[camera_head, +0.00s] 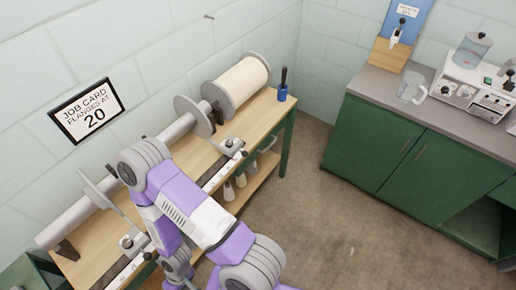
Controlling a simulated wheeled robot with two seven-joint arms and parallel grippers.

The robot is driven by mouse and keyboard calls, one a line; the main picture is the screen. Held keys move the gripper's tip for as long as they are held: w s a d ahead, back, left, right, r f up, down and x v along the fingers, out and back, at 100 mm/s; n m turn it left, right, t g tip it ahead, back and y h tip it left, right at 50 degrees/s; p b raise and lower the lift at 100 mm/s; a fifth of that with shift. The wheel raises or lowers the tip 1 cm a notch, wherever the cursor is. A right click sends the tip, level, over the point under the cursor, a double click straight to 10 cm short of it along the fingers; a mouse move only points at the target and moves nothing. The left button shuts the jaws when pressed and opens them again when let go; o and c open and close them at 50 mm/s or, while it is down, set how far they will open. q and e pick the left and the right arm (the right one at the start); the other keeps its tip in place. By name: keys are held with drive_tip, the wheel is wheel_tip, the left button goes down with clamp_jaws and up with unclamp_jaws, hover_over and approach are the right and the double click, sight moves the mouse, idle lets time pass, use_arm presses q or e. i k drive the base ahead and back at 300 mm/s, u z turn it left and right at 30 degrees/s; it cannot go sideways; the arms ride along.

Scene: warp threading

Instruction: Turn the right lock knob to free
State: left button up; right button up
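The right lock (232,147) is a small grey block with a dark knob on top, on the rail along the bench's front edge, near the right flange. Which way its knob is turned is too small to tell. A similar left lock (131,241) sits lower left on the same rail. The right flange (194,116) is a grey disc on the beam, and the left flange (97,188) is partly behind my arm. One purple and white arm of mine covers the middle of the bench. No gripper fingers show clearly in the view.
A wound cream roll (240,84) lies on the beam at the back right of the wooden bench (262,122). A blue cup (282,93) stands at its corner. A job card (87,110) reads flanges at 20. Green cabinets (415,155) stand right, with clear floor between.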

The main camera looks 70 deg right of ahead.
sight(229, 144)
drive_tip(key=z, duration=2.3)
drive_tip(key=k, duration=1.3)
drive_tip(key=z, duration=0.55)
drive_tip(key=i, duration=1.55)
drive_tip(key=u, duration=0.7)
